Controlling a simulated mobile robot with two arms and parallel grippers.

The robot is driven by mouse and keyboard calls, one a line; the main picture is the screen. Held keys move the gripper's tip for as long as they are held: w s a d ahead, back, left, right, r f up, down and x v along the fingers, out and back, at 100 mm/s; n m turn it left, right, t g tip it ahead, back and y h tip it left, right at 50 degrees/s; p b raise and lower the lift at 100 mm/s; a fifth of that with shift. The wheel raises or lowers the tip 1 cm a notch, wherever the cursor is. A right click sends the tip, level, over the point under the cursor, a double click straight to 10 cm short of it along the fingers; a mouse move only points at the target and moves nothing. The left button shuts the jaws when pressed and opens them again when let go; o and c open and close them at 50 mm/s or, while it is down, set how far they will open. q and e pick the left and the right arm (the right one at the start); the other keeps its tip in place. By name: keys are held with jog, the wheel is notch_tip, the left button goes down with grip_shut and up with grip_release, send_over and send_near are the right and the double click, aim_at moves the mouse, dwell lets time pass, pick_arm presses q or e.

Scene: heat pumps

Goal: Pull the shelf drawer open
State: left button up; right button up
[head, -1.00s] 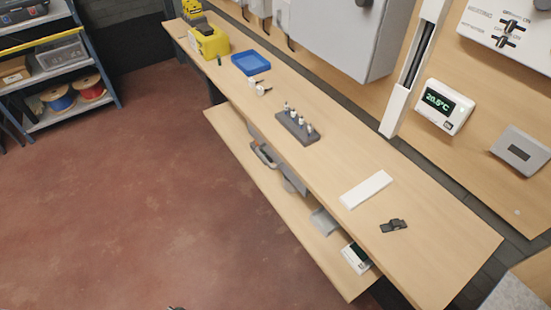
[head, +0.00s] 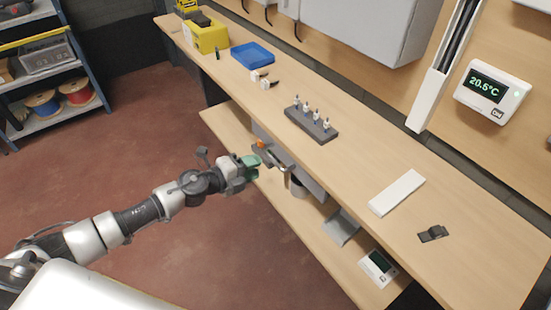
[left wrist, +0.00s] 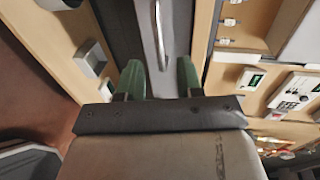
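The shelf drawer (head: 310,186) is a grey unit under the workbench top, over the lower shelf. Its pale bar handle (head: 283,160) stands out from the front. My left gripper (head: 257,165) reaches in from the left with green fingers, right by the handle. In the left wrist view the two green fingertips (left wrist: 160,75) are spread apart. The handle (left wrist: 160,35) runs lengthwise in line with the gap between them, against the dark grey drawer front (left wrist: 180,22). I see no finger closed on it. How far the drawer stands out is hard to tell. My right gripper is out of view.
The wooden workbench (head: 360,160) overhangs the lower shelf (head: 225,122). A grey tray (head: 341,227) and a white device (head: 378,267) sit on that shelf. A blue tray (head: 253,55) and a block of small fittings (head: 311,124) stand on top. The red floor at left is open.

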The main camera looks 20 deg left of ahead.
aim_at(273, 159)
pick_arm(q)
jog(key=x, duration=0.7)
grip_shut()
